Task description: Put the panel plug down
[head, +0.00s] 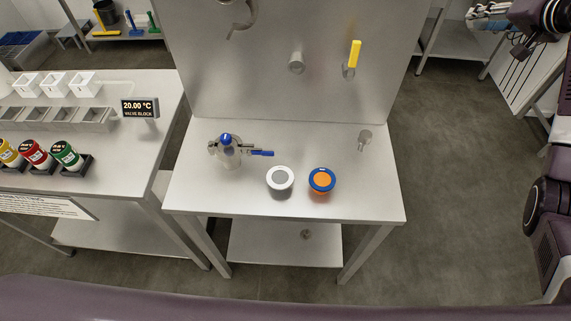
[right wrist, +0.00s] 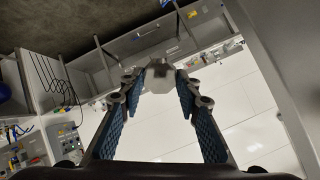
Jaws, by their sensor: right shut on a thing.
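My right gripper (head: 488,14) is at the top right of the head view, held up and well to the right of the steel table. In the right wrist view its two blue-padded fingers (right wrist: 160,90) are closed on a grey, faceted metal piece, the panel plug (right wrist: 160,74), held at the fingertips. Its surroundings in that view are tilted, and nothing appears to touch the plug besides the fingers. The steel table (head: 370,205) has an upright steel panel (head: 330,95) at its back. My left gripper is not in view.
On the table stand a blue-topped valve fitting (head: 228,150), a white-rimmed cap (head: 280,179), a blue-and-orange cap (head: 321,180) and a metal fitting (head: 364,139). A yellow-handled valve (head: 354,55) is on the panel. The table's front right is bare. A side bench (head: 150,160) stands left.

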